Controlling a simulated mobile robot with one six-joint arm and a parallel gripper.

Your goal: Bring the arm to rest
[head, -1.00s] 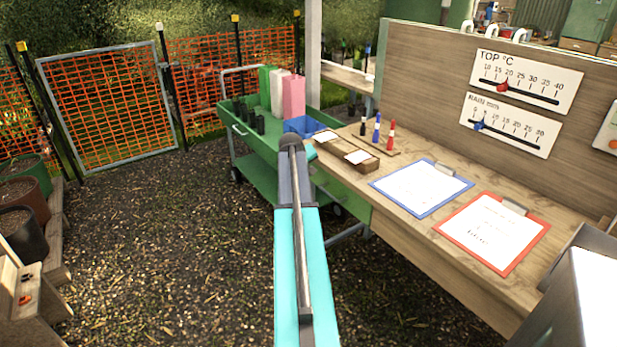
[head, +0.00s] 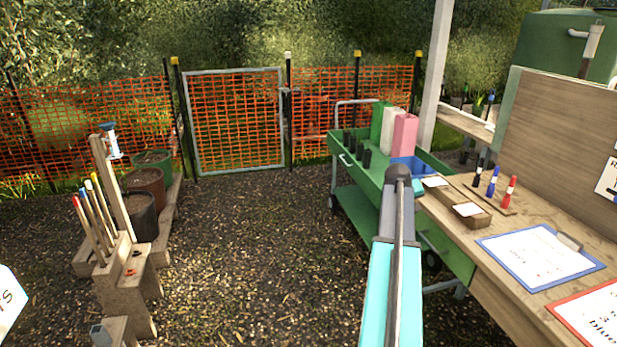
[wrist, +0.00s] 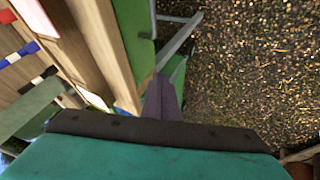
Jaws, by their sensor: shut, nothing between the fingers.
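My arm, teal and grey with a dark rounded end, reaches forward at the right of the head view, in front of the green cart (head: 350,195) and beside the wooden bench (head: 470,232). My gripper is not clearly seen in the head view. In the wrist view, the closed grey-purple fingers of my gripper (wrist: 162,99) point away from the teal body, with nothing held. Beyond them are the bench edge, part of the cart and the gravel.
The bench holds blue (head: 540,257) and red-edged (head: 565,308) clipboards and several markers (head: 493,182). A wooden rack (head: 128,270) with coloured sticks and several pots (head: 145,188) stand at left. Orange fencing with a gate (head: 235,120) closes the back. Gravel (head: 250,250) in the middle is clear.

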